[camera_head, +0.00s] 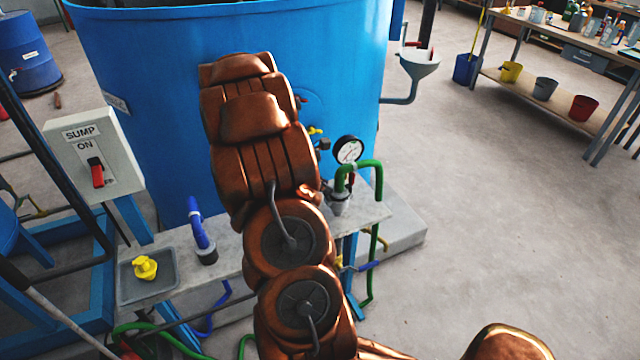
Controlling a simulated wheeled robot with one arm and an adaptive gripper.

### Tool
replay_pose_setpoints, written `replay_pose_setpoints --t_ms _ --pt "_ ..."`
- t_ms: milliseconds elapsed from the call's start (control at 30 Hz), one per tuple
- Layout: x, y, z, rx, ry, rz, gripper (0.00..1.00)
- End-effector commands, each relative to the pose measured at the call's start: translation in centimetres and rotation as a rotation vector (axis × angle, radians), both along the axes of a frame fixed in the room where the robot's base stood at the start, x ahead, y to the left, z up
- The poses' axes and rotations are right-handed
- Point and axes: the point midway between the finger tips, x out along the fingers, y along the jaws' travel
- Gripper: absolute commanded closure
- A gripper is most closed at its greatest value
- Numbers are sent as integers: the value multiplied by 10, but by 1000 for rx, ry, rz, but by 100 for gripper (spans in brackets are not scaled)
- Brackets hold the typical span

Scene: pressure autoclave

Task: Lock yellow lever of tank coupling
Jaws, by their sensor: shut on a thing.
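The large blue tank (150,60) stands in the middle back. A small yellow part (315,131), which may be the yellow lever, shows just right of my copper-brown arm, low on the tank's front. A small dark fitting (324,145) sits beside it. My arm covers the middle of the tank front and hides most of the coupling area. My gripper is hidden behind the arm, so I cannot see its fingers, what they touch, or the lever's exact position.
A grey ledge (225,255) carries a blue-handled fitting (200,232), a pressure gauge (348,150) with green pipe (378,178), and a tray (160,291) with a yellow fitting (145,267). A sump switch box (115,150) stands left.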

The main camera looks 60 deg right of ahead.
Motion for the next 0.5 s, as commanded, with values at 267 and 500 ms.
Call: replay_pose_setpoints --t_ms 267,500 --pt "-6 -6 3 -4 7 -1 100" --pt "-7 -7 3 -5 8 0 100"
